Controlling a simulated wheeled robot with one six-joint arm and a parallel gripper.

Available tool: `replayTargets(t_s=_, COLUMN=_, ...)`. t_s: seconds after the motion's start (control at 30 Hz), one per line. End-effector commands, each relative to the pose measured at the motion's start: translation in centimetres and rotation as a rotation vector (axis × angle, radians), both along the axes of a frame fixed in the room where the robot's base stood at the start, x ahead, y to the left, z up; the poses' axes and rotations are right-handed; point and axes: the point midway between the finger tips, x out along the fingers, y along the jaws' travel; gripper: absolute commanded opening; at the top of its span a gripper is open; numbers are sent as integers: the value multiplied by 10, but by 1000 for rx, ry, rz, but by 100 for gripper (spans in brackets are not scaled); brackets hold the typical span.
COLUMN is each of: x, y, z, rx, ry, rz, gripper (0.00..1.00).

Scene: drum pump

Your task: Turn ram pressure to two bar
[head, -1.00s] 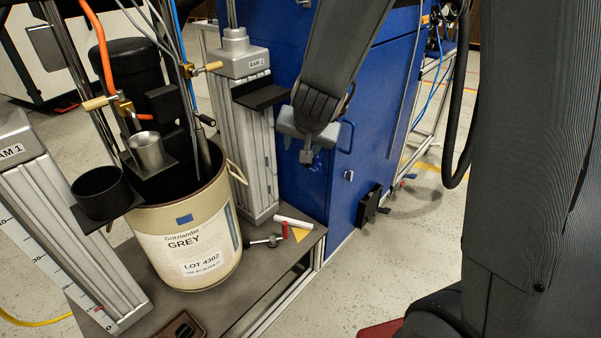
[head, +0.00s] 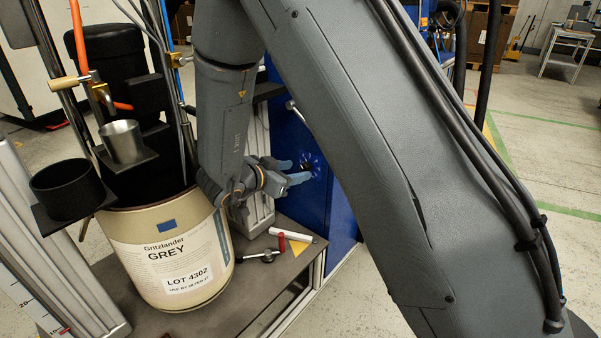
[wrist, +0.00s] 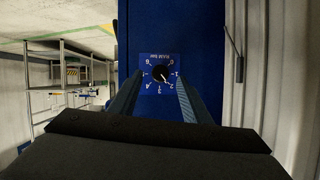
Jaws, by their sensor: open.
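The ram pressure dial is a small black knob (wrist: 158,74) on a blue plate with white numbers, on the front of the blue cabinet (wrist: 150,25). The knob's white mark appears to point to the lower right, near the 2; it is small. In the head view, the dial plate (head: 317,166) is partly hidden behind my fingertips. My gripper (head: 298,172) is open and faces the dial. In the wrist view, my gripper (wrist: 158,98) has one finger on each side below the knob. The knob shows free between them; I cannot tell any contact.
A drum labelled GREY (head: 170,260) stands on the platform left of my gripper. Two cups, black (head: 68,190) and metal (head: 122,142), sit on brackets above it. A black-handled tool (head: 258,256) and a red and white marker (head: 292,236) lie on the platform.

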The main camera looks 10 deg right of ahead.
Motion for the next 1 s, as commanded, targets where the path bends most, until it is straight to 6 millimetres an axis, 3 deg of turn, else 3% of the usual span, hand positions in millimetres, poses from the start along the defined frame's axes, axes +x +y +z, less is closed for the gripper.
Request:
replayTargets(t_s=0.27, x=19, y=-24, z=-13, rx=1, ry=0, rz=0, gripper=44)
replayTargets(t_s=0.6, x=22, y=-27, z=-14, rx=1, ry=0, rz=2, gripper=44)
replayTargets(t_s=0.83, x=22, y=-27, z=-14, rx=2, ry=0, rz=2, gripper=7)
replayTargets(t_s=1.0, x=22, y=-27, z=-14, rx=-3, ry=8, rz=1, gripper=4)
